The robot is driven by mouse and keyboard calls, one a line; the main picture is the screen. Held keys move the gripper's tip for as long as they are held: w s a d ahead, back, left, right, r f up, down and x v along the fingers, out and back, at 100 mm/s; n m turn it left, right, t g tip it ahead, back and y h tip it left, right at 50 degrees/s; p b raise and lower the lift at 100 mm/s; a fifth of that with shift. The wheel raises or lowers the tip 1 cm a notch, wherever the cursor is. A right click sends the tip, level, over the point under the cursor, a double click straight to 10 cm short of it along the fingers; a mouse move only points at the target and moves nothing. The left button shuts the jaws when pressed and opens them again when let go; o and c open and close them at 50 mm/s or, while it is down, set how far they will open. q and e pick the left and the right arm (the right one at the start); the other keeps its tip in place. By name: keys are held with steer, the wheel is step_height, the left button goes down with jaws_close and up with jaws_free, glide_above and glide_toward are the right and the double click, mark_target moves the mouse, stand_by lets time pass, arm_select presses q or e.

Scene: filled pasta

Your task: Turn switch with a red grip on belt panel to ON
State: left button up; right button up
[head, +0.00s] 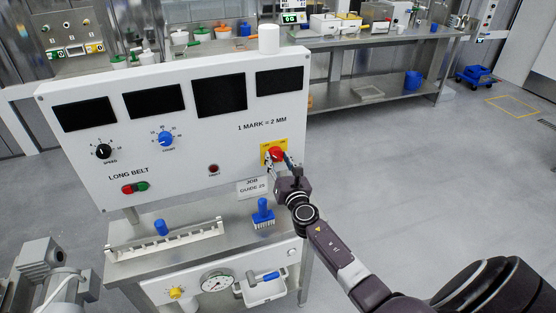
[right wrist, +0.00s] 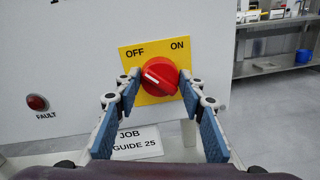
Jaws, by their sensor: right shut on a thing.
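The switch with a red grip (head: 275,153) sits on a yellow plate at the lower right of the white belt panel (head: 75,151). In the right wrist view the red grip (right wrist: 160,76) shows large, with OFF at upper left and ON at upper right of the yellow plate (right wrist: 153,50). Its white mark slants up and left, towards the OFF side. My right gripper (right wrist: 158,90) is shut on the red grip, one blue-padded finger on each side. It also shows in the head view (head: 280,161). My left gripper is not in view.
The panel also carries black SPEED (head: 103,151) and blue COUNT (head: 166,139) knobs, red and green buttons and a red FAULT lamp (right wrist: 37,102). A JOB GUIDE 25 card (head: 252,187) and a blue brush (head: 263,213) are just below the switch. Open floor lies to the right.

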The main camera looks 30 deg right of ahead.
steer(key=m, duration=0.4)
steer(key=shift+m, duration=0.3)
steer(key=m, duration=0.4)
steer(key=shift+d, duration=0.1)
steer(key=m, duration=0.4)
steer(key=shift+m+g+y, duration=0.3)
steer(key=shift+y, duration=0.1)
steer(key=shift+s+d+m, duration=0.1)
steer(key=shift+m, duration=1.8)
steer(key=shift+y, duration=0.3)
steer(key=o, duration=1.2)
steer(key=shift+c, duration=0.2)
